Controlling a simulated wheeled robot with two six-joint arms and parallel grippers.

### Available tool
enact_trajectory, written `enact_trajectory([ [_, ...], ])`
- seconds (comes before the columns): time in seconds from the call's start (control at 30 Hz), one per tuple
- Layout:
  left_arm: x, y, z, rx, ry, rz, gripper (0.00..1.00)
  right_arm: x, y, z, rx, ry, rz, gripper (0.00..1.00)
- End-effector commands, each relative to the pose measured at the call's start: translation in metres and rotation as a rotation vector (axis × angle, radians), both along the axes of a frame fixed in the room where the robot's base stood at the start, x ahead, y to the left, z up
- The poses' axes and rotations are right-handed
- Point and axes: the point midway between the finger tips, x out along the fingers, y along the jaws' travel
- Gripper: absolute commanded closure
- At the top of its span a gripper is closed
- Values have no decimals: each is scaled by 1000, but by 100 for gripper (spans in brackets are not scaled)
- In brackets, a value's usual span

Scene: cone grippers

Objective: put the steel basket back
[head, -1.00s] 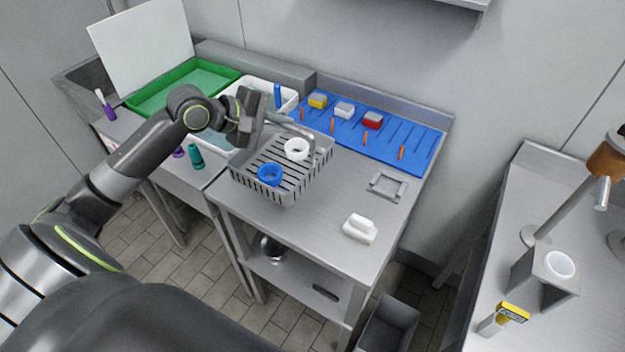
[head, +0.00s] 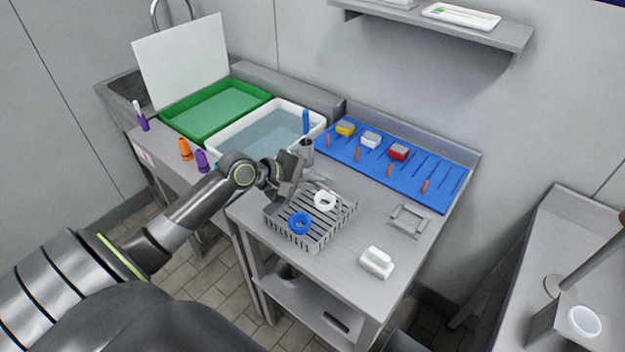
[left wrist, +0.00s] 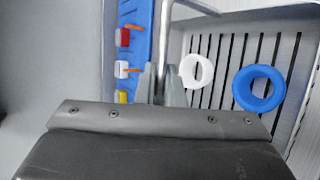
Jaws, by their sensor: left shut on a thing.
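The steel basket (head: 340,226) is a grey slotted basket at the left part of the steel table (head: 330,275). A white ring (head: 325,201) and a blue ring (head: 300,223) lie in it. My left gripper (head: 303,180) is at its far left side, shut on its handle. In the left wrist view the fingertips (left wrist: 162,85) close on the thin handle rod, with the slotted basket floor (left wrist: 220,55) to the right. I cannot tell whether the basket's underside touches the table. My right gripper is out of view.
A blue mat (head: 400,170) with coloured blocks and orange pegs lies along the back. A white water tub (head: 225,150) and a green tray (head: 190,125) stand left. A white block (head: 377,262) and a small grey frame (head: 408,220) lie right of the basket. The front tabletop is clear.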

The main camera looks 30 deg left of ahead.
Motion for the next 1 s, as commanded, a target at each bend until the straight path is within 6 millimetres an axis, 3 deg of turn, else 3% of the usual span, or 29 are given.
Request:
enact_trajectory([
  [0.3,0,0,-2,0,-2,0,100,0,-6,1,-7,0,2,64],
  [0.33,0,0,-2,1,0,-1,88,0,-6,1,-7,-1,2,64],
  [0.47,0,0,-2,1,0,-1,71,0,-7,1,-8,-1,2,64],
  [0.8,0,0,1,1,-2,-1,70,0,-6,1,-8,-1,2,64],
  [1.0,-12,9,9,7,-1,0,70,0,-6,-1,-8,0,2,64],
])
